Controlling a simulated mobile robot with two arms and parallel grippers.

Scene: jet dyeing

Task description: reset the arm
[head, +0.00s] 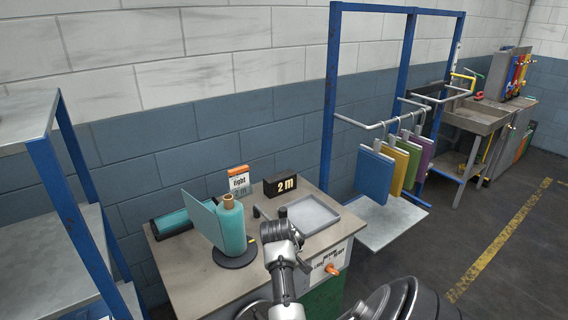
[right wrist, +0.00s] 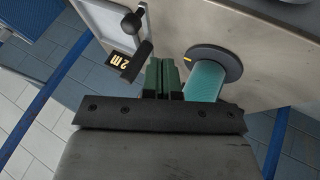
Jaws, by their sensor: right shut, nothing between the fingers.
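My right gripper (right wrist: 162,77) is shut and empty, its green fingers together in the right wrist view. In the head view my right arm reaches in from the bottom over the front of the work table (head: 180,262), between the teal roll (head: 232,232) and the grey tray (head: 312,212). The roll stands upright on a dark round base, with a teal sheet (head: 205,218) at its side. It also shows in the right wrist view (right wrist: 205,80), to the right of the fingers and apart from them in the picture. My left gripper is not in view.
A black "2 m" block (head: 280,185) and a "right" sign (head: 238,180) stand at the table's back. A teal roll (head: 172,222) lies at the left. A blue rack holds coloured swatches (head: 374,175). A shelf (head: 80,250) stands left; floor is open at right.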

